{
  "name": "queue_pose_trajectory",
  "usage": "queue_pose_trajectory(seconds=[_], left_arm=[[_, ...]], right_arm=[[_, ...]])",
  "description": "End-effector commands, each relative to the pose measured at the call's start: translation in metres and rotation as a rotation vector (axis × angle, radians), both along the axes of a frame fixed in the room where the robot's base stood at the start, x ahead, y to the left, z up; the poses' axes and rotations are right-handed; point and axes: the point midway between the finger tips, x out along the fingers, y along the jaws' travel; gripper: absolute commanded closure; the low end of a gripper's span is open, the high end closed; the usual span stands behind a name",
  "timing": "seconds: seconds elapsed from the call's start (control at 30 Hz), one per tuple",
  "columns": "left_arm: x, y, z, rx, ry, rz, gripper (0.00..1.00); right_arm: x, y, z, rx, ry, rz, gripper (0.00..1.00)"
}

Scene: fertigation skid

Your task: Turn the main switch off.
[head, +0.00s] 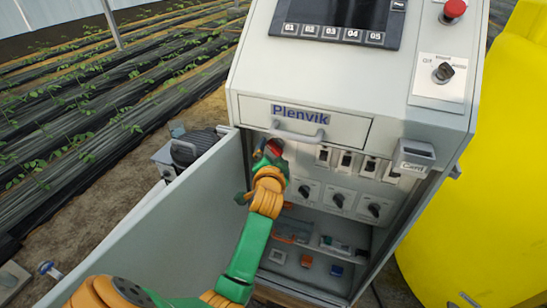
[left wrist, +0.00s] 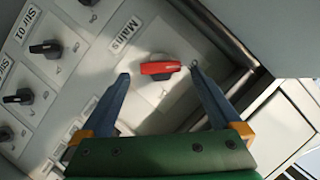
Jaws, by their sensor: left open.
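The main switch is a red rotary handle (left wrist: 160,68) on a pale plate labelled "Mains" in the left wrist view. Its bar lies roughly crosswise, one end towards each of my fingers. In the head view a bit of the red switch (head: 277,146) shows just past my left gripper (head: 268,160), which hides the rest. In the left wrist view my left gripper (left wrist: 160,75) is open, with one fingertip on each side of the handle. A gap shows at both sides, and nothing is held. My right gripper is not in view.
Black rotary knobs (head: 338,200) and a row of breakers (head: 346,160) sit right of the switch. The open cabinet door (head: 165,225) stands left of my arm. A drawer (head: 305,122) is above. A red emergency button (head: 454,9) and yellow tank (head: 490,160) are at right.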

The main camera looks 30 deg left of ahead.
Motion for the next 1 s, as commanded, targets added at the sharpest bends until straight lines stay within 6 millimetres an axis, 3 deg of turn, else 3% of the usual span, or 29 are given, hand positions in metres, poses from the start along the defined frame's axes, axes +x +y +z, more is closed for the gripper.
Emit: queue_pose_trajectory(seconds=[0.13, 0.3, 0.7, 0.77, 0.87, 0.93, 1.0], left_arm=[[-0.023, -0.014, 0.007, -0.002, -0.001, -0.001, 0.02], [-0.038, -0.022, 0.012, 0.0, 0.0, 0.0, 0.02], [-0.039, -0.022, 0.012, -0.001, 0.001, 0.0, 0.02], [-0.037, -0.025, 0.004, -0.006, 0.015, -0.011, 0.02], [-0.031, -0.046, -0.048, -0.051, 0.104, -0.084, 0.02], [-0.037, -0.07, -0.114, -0.116, 0.212, -0.155, 0.02], [-0.058, -0.093, -0.183, -0.202, 0.328, -0.209, 0.02]], right_arm=[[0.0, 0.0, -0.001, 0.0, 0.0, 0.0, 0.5], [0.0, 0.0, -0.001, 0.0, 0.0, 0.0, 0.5], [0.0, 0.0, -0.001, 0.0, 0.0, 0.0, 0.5], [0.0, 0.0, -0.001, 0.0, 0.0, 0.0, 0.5], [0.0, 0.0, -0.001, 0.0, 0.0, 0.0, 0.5], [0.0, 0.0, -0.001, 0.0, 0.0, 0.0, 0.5], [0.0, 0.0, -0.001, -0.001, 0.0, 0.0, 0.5]])
